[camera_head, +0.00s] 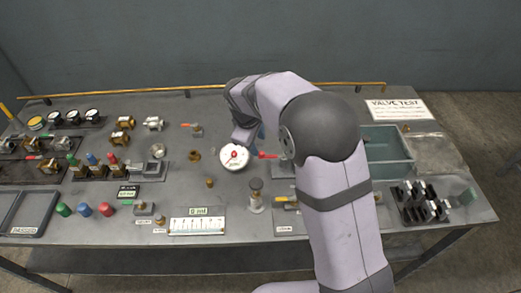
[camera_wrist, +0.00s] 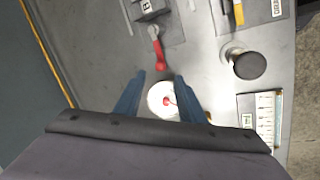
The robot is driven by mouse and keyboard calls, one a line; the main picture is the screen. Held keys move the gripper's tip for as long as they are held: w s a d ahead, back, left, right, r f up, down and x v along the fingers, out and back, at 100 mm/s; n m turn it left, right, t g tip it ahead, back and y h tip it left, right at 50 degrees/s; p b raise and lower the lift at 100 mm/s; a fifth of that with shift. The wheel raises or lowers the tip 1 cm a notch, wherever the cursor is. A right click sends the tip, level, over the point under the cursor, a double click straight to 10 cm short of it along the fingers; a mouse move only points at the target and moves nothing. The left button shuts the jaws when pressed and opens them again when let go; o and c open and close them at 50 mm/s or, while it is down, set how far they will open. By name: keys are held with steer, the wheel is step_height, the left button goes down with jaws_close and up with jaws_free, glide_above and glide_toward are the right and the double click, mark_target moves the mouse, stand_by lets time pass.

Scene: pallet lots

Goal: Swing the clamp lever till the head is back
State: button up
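A red-handled lever (camera_head: 268,155) sits on a grey plate near the table's middle, partly hidden by my arm. In the wrist view the red handle (camera_wrist: 158,50) reaches from a dark block (camera_wrist: 150,8) toward my gripper. I cannot tell the clamp head's position. My gripper (camera_wrist: 159,77) has its two blue fingers apart, and the red handle's end lies just beyond the fingertips. No contact with the handle shows. In the head view a blue finger (camera_head: 259,132) shows beside my wrist; the rest is hidden.
A round white gauge (camera_head: 235,157) with a red hub lies close to my gripper; it also shows between the fingers in the wrist view (camera_wrist: 160,92). A dark-topped plunger (camera_head: 255,186) and a scale plate (camera_head: 198,226) stand nearer the front. A teal bin (camera_head: 390,177) is right of my arm.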

mark_target(261, 153)
steer(key=shift+p+x, duration=1.15)
steer(key=shift+x, duration=2.45)
jaws_close()
